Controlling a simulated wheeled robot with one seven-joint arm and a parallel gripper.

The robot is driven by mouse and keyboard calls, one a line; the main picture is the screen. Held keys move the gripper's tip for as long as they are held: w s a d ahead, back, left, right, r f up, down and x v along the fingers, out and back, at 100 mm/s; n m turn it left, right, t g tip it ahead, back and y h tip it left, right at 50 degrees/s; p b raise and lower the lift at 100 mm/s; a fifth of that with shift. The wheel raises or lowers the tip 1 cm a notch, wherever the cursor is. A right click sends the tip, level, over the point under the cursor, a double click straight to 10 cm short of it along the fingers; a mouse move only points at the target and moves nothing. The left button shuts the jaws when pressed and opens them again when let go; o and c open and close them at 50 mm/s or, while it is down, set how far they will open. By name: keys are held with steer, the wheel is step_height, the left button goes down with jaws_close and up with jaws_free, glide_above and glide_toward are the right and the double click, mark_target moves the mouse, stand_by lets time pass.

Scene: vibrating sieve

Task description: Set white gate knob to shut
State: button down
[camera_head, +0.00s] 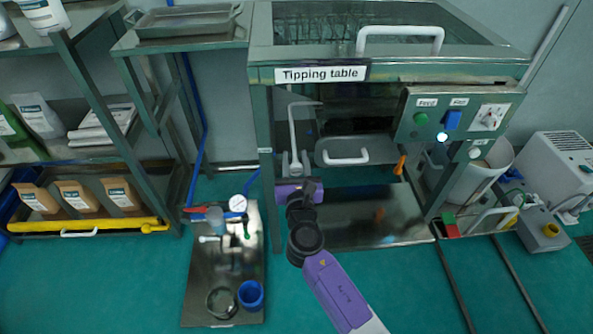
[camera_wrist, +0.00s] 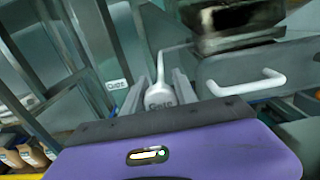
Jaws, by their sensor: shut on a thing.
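The white gate knob (camera_head: 293,130) is a long white handle with a bent upper end at the left front of the Tipping table (camera_head: 268,110). In the wrist view the knob (camera_wrist: 161,70) stands nearly upright, with a "Gate" label low on it. My gripper (camera_head: 294,164) reaches it from below and is shut on its lower part. In the wrist view the two grey fingers of my gripper (camera_wrist: 158,92) lie on either side of it. The fingers and the purple gripper body hide the knob's lowest end.
A drawer with a white handle (camera_head: 345,160) is just right of the knob. The control panel (camera_head: 455,115) is further right. A metal tray (camera_head: 200,295) with a gauge and a blue cup (camera_head: 251,295) lies at lower left.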

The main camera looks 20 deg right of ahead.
mark_target(297, 171)
steer(key=x, duration=0.3)
steer(key=shift+w+d, duration=0.15)
steer(key=shift+w, duration=0.3)
steer(key=shift+r, duration=0.1)
steer(key=c, duration=1)
jaws_free()
steer(key=p+v, duration=0.1)
steer(key=v, duration=0.6)
steer(key=shift+s, duration=0.35)
